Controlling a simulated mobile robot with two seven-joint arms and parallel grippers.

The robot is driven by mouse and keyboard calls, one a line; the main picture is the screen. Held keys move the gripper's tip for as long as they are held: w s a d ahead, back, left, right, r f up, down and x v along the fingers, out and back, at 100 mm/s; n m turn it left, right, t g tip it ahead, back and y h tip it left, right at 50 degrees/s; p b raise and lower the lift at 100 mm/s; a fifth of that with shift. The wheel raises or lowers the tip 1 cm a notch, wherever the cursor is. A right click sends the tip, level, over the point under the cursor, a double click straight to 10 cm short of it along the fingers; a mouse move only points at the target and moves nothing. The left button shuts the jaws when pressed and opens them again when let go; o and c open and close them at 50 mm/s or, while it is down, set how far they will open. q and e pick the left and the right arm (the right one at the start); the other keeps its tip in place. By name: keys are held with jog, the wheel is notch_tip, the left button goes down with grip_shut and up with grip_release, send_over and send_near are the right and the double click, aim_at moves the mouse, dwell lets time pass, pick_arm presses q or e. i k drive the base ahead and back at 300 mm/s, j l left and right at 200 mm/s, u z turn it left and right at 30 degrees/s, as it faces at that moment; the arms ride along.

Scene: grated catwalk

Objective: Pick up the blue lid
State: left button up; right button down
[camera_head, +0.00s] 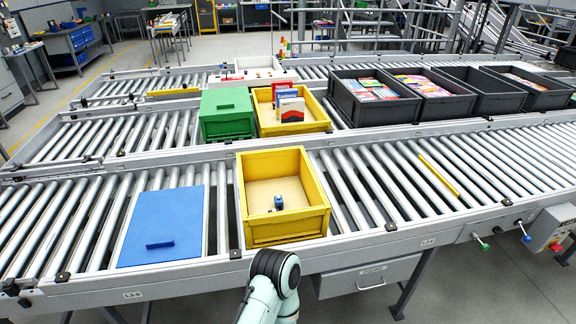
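The blue lid (164,222) lies flat on the rollers of the near conveyor, at the left. It is a flat rectangular panel with a small raised blue handle near its front edge. An open yellow box (285,232) stands to its right with a gap of rollers between them. A small dark blue object (278,202) is inside the yellow box. A grey-green link of one of my arms shows at the bottom centre, in front of the yellow box. Neither gripper is in the picture, and nothing touches the lid.
A closed green box (226,115) and a yellow box (264,122) holding small boxes stand on the conveyor behind. Several dark grey crates (372,111) stand back right. A yellow strip (438,175) lies on the near rollers at right. Rollers left of the lid are clear.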

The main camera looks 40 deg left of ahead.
aim_at(164, 225)
jog(key=u, duration=2.65)
